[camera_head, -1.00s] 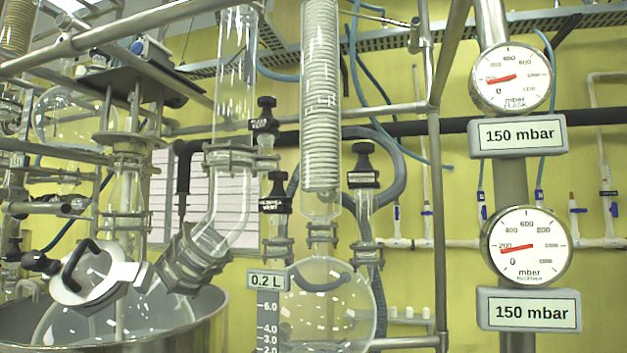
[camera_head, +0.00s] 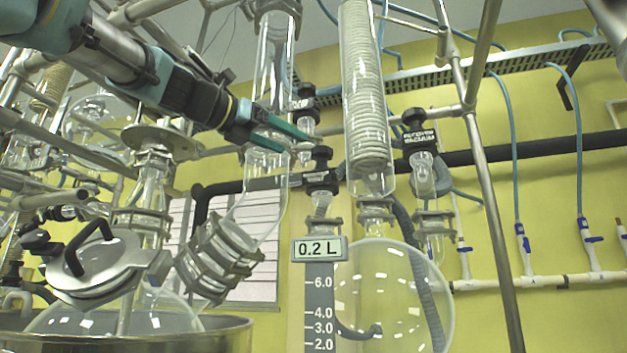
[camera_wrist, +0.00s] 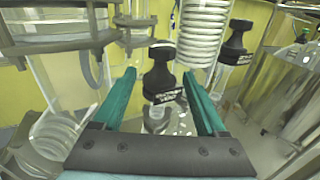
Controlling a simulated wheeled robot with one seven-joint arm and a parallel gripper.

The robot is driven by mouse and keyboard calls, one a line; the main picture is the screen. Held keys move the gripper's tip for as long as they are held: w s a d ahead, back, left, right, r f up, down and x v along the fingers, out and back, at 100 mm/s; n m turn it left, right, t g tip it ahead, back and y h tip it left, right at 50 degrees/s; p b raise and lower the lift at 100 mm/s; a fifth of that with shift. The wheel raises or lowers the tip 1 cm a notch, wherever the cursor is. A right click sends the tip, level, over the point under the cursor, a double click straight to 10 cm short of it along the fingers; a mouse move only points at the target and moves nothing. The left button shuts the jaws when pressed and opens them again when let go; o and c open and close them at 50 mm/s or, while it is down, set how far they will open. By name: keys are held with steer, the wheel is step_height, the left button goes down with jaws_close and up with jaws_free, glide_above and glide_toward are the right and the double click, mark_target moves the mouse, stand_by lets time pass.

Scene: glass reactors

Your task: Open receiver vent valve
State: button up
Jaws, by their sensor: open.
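The receiver vent valve is a black knob with a black label collar on a glass neck above the receiver flask. In the head view its knob (camera_head: 321,156) is just below and right of the fingertips. In the wrist view the knob (camera_wrist: 160,72) stands upright between the two teal fingers, with the label facing me. My gripper (camera_head: 301,142) comes in from the upper left; in the wrist view my gripper (camera_wrist: 160,80) is open, with a gap on both sides of the knob. Whether the fingers reach the knob's depth is hard to tell.
Another black valve (camera_head: 304,97) is just above the fingertips. The receiver vacuum valve (camera_head: 415,124) is to the right, past the glass coil condenser (camera_head: 362,95). The round receiver flask (camera_head: 393,290) is below, beside the 0.2 L level display (camera_head: 320,250). Metal rods and glass crowd the left.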

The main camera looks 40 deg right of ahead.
mark_target(317, 148)
steer(key=d, duration=0.3)
steer(key=d+p, duration=0.1)
steer(key=d, duration=0.3)
steer(key=w+d+p, duration=0.1)
steer(key=d, duration=0.2)
steer(key=shift+d+r, duration=0.2)
steer(key=shift+d, duration=0.15)
steer(key=shift+s, duration=0.1)
steer(key=c, duration=1.1)
steer(key=shift+p, duration=0.3)
steer(key=shift+r+n+t+p, duration=0.2)
steer(key=shift+n+t+p, duration=0.25)
steer(key=shift+p, duration=0.45)
steer(key=t+p, duration=0.1)
steer(key=n+t+p, duration=0.1)
steer(key=p, duration=0.1)
steer(key=shift+s+r+t+y+p, duration=0.1)
steer(key=shift+r+t+y+p, duration=0.05)
steer(key=shift+t+y+p, duration=0.15)
steer(key=n+t+p, duration=0.2)
steer(key=p, duration=0.1)
steer(key=shift+f+y, duration=0.2)
steer(key=shift+y, duration=0.2)
